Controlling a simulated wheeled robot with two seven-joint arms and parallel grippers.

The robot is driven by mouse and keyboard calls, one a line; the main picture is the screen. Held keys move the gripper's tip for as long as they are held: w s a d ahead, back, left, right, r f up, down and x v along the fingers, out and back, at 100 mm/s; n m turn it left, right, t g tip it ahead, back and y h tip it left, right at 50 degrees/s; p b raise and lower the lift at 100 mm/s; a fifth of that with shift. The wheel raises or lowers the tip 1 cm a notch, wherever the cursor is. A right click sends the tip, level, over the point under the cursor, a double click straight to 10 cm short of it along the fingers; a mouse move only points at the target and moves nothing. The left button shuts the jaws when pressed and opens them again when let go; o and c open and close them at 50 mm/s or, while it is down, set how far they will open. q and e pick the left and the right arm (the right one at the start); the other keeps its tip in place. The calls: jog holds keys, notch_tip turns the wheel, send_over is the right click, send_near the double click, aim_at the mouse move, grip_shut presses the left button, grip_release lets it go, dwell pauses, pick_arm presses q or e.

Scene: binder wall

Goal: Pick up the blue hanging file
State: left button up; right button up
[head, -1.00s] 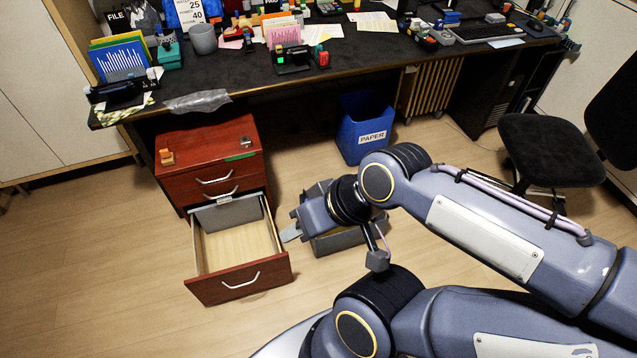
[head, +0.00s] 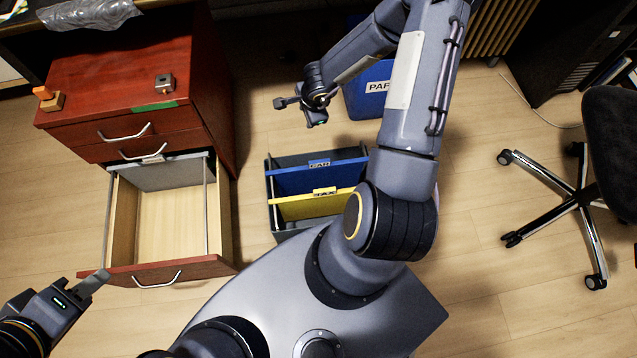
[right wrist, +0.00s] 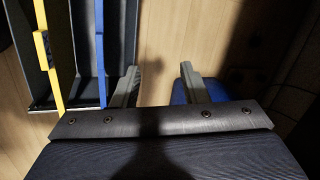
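The blue hanging file (head: 325,178) stands in a dark grey open box on the floor, behind a yellow hanging file (head: 312,207). Each has a tab on its top edge. In the right wrist view the blue file (right wrist: 100,50) is a thin upright strip just left of my fingers. My right gripper (head: 300,110) is beyond the box, apart from the file; its fingers (right wrist: 160,76) are spread with nothing between them. My left gripper (head: 98,280) is at the lower left by the drawer front; its finger gap is not clear.
The red-brown cabinet (head: 190,90) has its bottom drawer (head: 170,225) pulled out, with a grey hanging file (head: 165,176) at its back. The blue paper bin (head: 362,100) stands behind my right arm. A chair (head: 590,190) is at the right. Floor between drawer and box is clear.

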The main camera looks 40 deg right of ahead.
aim_at(319, 166)
jog(key=s+f+m+g+b, duration=0.1)
jog(key=s+f, duration=0.1)
jog(key=f, duration=0.2)
jog(key=s+f+g, duration=0.1)
jog(key=s+f, duration=0.1)
jog(key=f, duration=0.2)
jog(key=s+f+m+g+b, duration=0.1)
jog(key=s+f, duration=0.1)
jog(key=f, duration=0.2)
jog(key=shift+a+f+m+g+b, duration=0.2)
jog(key=shift+f+m+g+b, duration=0.1)
jog(key=f, duration=0.1)
jog(key=f+b, duration=0.1)
jog(key=f, duration=0.1)
jog(key=shift+s+a, duration=0.1)
jog(key=shift+s, duration=0.15)
notch_tip(319, 166, down, 4)
jog(key=b, duration=0.3)
jog(key=shift+a+f+b, duration=0.1)
jog(key=shift+a+b, duration=0.05)
jog(key=shift+b, duration=0.2)
jog(key=shift+f, duration=0.45)
pick_arm(q)
notch_tip(319, 166, down, 10)
jog(key=shift+d+r, duration=0.2)
jog(key=shift+r, duration=0.05)
pick_arm(e)
jog(key=shift+r, duration=0.1)
grip_shut()
